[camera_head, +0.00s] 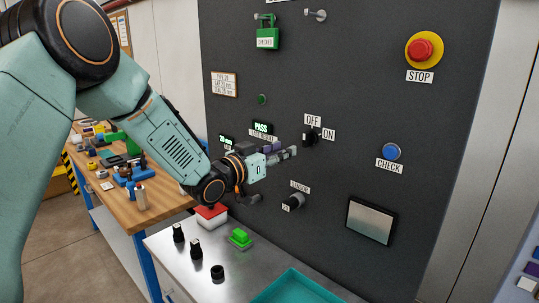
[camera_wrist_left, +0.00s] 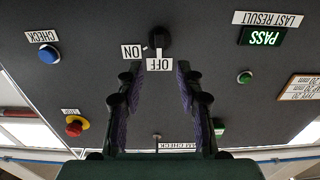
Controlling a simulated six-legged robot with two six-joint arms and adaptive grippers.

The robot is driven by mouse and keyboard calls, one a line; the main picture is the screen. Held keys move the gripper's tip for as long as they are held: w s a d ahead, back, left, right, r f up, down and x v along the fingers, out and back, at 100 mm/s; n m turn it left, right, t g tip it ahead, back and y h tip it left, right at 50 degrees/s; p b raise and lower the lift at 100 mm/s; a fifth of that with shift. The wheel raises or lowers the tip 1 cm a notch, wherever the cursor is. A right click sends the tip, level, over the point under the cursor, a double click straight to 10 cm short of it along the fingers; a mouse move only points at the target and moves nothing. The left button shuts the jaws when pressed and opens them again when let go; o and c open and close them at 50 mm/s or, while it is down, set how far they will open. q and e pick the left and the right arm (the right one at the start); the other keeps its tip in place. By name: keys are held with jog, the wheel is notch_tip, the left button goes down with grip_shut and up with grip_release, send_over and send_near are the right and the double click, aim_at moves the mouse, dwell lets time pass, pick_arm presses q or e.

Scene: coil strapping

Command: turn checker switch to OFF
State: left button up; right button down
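The checker switch is a black rotary knob (camera_head: 311,137) on the dark panel, with an OFF label (camera_head: 312,120) above it and an ON label (camera_head: 329,134) to its right. In the left wrist view, which is upside down, the knob (camera_wrist_left: 160,40) sits beyond my fingertips. A small light mark shows on its OFF side, but I cannot surely tell its setting. My left gripper (camera_head: 287,154) is just left of and below the knob, apart from it. Its two fingers (camera_wrist_left: 160,70) are spread with nothing between them. My right gripper is not in view.
The panel also carries a red STOP button (camera_head: 420,50), a blue CHECK button (camera_head: 391,151), a lit PASS display (camera_head: 263,127) and a lower black knob (camera_head: 293,201). Below stands a metal bench (camera_head: 190,262) with a green button (camera_head: 240,237) and a teal tray (camera_head: 300,288).

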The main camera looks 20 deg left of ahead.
pick_arm(q)
jog(key=shift+v, duration=1.85)
jog(key=s+d+f+n+g+y, duration=0.1)
jog(key=s+d+f+g, duration=0.15)
jog(key=s+f, duration=0.55)
jog(key=s+d+f+n+g+y, duration=0.1)
jog(key=s+f+g, duration=0.2)
jog(key=f, duration=0.8)
jog(key=s+d+f+n+g+y, duration=0.1)
jog(key=s+f+g, duration=0.2)
jog(key=s+f, duration=0.5)
jog(key=s+f+g+y, duration=0.1)
jog(key=s+f+g, duration=0.25)
jog(key=s, duration=0.55)
jog(key=s+f+n+g+y, duration=0.1)
jog(key=s+f+g, duration=0.1)
jog(key=s+f, duration=0.5)
jog(key=s+f+g+y, duration=0.1)
jog(key=s+f+g, duration=0.15)
jog(key=s, duration=0.85)
notch_tip(320, 180, down, 22)
jog(key=b, duration=2.2)
jog(key=shift+w+a, duration=0.45)
jog(key=shift+g, duration=0.25)
